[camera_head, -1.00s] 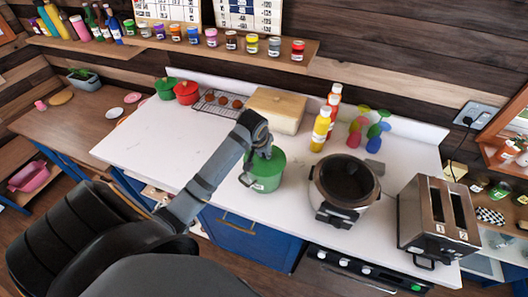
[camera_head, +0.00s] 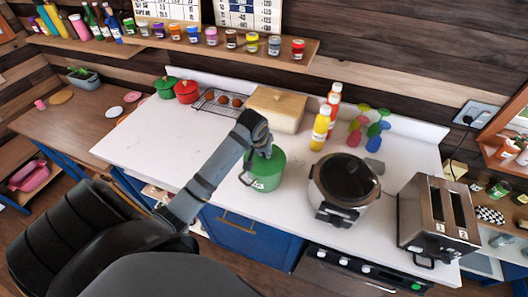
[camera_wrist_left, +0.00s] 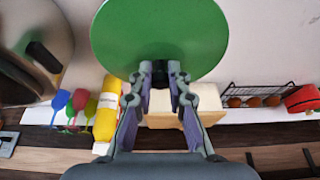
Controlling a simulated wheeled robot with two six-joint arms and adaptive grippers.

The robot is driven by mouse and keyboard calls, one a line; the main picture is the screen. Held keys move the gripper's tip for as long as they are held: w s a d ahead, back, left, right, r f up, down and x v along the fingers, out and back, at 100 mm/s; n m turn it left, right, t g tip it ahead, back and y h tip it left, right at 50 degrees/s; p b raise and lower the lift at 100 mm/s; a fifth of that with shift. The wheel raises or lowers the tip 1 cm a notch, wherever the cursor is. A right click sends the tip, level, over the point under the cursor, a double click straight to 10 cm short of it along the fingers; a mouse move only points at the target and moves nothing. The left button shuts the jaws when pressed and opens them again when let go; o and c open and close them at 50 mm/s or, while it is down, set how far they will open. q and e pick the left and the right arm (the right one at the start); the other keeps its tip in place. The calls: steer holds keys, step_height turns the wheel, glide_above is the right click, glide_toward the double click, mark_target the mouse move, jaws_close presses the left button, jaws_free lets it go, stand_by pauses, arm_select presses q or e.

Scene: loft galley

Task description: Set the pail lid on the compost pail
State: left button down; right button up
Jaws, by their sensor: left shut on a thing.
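The green compost pail (camera_head: 262,181) stands on the white counter with its wire handle at its side. My left gripper (camera_head: 263,152) is directly above it, pointing down. In the left wrist view my left gripper (camera_wrist_left: 160,72) is shut on the middle of the round green pail lid (camera_wrist_left: 160,30). In the head view the lid (camera_head: 274,160) is over the pail's top and looks level. The gripper and arm partly cover it. I cannot tell whether the lid rests on the rim or sits just above it. My right gripper is not in view.
A slow cooker (camera_head: 343,187) stands close to the right of the pail, with a toaster (camera_head: 438,218) beyond it. A bread box (camera_head: 277,109), yellow bottle (camera_head: 320,128) and red bottle (camera_head: 334,98) stand behind. The counter left of the pail is clear.

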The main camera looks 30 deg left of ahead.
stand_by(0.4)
arm_select(q)
steer(key=c, duration=1.2)
jaws_free()
steer(key=shift+f, duration=0.1)
steer(key=o, duration=0.5)
steer(key=shift+c, duration=0.2)
steer(key=shift+r, duration=3.55)
steer(key=shift+f, duration=0.1)
